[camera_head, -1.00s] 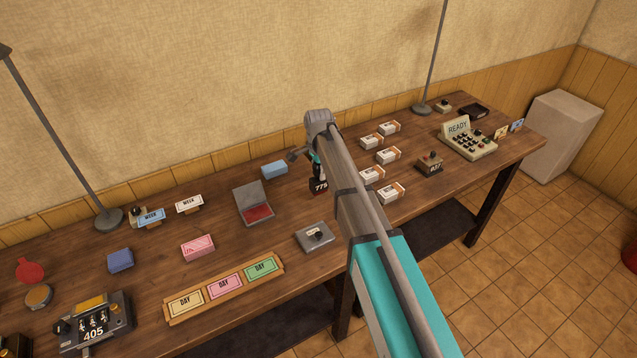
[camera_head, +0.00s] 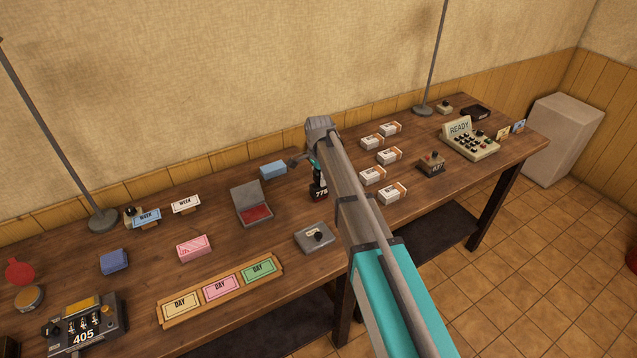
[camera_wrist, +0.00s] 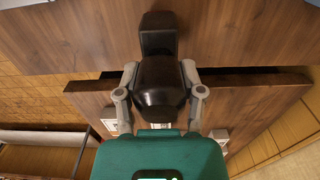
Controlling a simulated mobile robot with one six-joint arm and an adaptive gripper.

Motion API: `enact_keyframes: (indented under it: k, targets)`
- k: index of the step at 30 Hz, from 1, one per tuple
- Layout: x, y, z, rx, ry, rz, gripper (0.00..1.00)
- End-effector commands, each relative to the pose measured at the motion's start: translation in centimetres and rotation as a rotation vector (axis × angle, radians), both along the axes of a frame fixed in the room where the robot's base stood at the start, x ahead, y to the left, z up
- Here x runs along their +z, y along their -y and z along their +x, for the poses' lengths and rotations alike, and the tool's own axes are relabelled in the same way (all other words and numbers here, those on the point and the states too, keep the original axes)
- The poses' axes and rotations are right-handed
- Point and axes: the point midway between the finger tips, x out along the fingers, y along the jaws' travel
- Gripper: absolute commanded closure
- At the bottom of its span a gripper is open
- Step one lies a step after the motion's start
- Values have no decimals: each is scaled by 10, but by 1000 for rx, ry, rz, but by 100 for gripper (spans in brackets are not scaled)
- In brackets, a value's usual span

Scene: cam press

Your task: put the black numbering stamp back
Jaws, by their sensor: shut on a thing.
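The black numbering stamp (camera_head: 320,182) reads 775 on its lower face and is upright. In the wrist view its dark rounded top (camera_wrist: 160,88) fills the space between the two grey fingers. My gripper (camera_head: 315,166) is shut on the stamp near its upper part, with the arm reaching in from the lower right. In the wrist view my gripper (camera_wrist: 160,92) has a finger on each side of the stamp. I cannot tell whether the stamp's base touches the table. The fingertips are partly hidden by the stamp.
An open red ink pad (camera_head: 255,213) lies left of the stamp and a grey box with a knob (camera_head: 315,237) in front. Several white bundles (camera_head: 372,176) lie to the right. A wooden rack (camera_head: 163,313) holds DAY cards.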

Motion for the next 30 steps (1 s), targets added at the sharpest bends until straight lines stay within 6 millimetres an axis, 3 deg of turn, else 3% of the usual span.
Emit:
enact_keyframes:
  k: [17, 18, 22, 30]
  targets:
    - [-7, 0, 0, 0, 0, 0, 84]
    - [-6, 0, 0, 0, 0, 0, 42]
    - [-6, 0, 0, 0, 0, 0, 18]
    - [-6, 0, 0, 0, 0, 0, 15]
